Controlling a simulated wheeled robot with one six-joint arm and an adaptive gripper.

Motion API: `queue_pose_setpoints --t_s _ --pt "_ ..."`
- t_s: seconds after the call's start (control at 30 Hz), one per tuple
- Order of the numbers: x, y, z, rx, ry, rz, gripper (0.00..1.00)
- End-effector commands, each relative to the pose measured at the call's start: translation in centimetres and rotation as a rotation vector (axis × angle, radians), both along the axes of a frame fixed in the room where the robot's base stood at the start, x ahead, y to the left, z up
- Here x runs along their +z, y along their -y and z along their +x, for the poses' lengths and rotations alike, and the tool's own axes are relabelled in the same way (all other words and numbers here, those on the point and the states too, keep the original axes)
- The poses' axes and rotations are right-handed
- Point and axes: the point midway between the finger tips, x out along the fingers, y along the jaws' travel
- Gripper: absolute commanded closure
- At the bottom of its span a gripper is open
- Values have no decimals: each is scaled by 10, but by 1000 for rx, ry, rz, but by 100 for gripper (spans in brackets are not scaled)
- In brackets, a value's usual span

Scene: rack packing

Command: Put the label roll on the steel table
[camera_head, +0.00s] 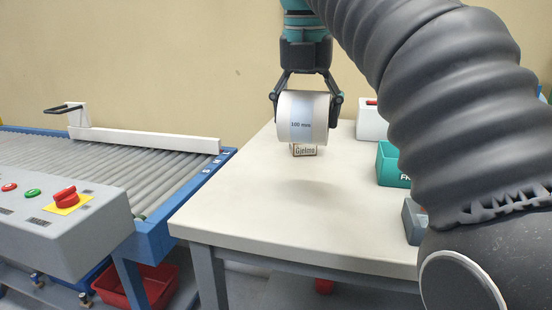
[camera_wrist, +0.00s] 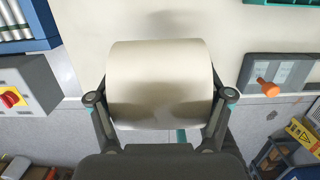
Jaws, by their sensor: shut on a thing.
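The label roll (camera_head: 303,125) is a wide white cylinder marked "100 mm". My gripper (camera_head: 306,102) is shut on it, with one finger at each end. The roll hangs above the table (camera_head: 240,200), which has a pale top and grey legs; the roll's shadow lies on the bare top below it. In the wrist view the roll (camera_wrist: 160,80) lies across between the two fingers of my gripper (camera_wrist: 160,97) and hides part of the table top (camera_wrist: 80,20).
A small box marked "Gjelmo" (camera_head: 304,150) shows just below the roll. A white box (camera_head: 371,120), a green bin (camera_head: 393,168) and a grey switch box (camera_wrist: 277,72) are at the table's right. A roller conveyor (camera_head: 130,165) stands left. The table's left front is clear.

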Motion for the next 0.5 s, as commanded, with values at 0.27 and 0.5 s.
queue_pose_setpoints --t_s 0.27,0.5 --pt "-33 -48 28 4 -2 -1 88" --pt "-54 -77 47 0 0 0 88"
